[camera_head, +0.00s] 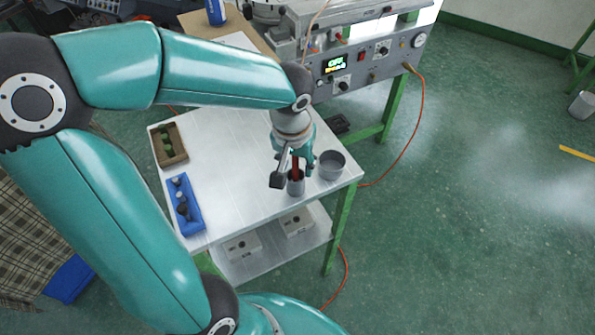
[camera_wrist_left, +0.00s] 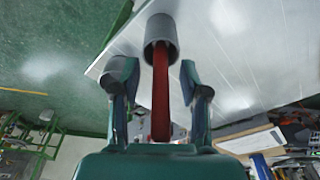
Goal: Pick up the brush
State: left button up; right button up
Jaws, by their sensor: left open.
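The brush shows as a red handle (camera_head: 295,165) standing in a small grey cup (camera_head: 296,187) near the front right of the white table. In the left wrist view the red handle (camera_wrist_left: 161,90) rises out of the grey cup (camera_wrist_left: 160,38) toward the camera. My left gripper (camera_head: 292,178) is over the cup, pointing down. In the left wrist view the left gripper (camera_wrist_left: 156,76) is open, with one finger on each side of the handle and gaps between. The brush's lower end is hidden inside the cup. My right gripper is not in view.
A wider grey pot (camera_head: 332,166) stands right of the cup, close to the gripper. A blue tray (camera_head: 190,222) and a brown wooden box (camera_head: 160,152) lie at the table's left edge. A machine with a lit display (camera_head: 334,66) stands behind. The table's middle (camera_head: 230,170) is clear.

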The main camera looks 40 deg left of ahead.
pick_arm(q)
jog(key=shift+f, duration=0.3)
grip_shut()
jog(key=shift+r, duration=0.15)
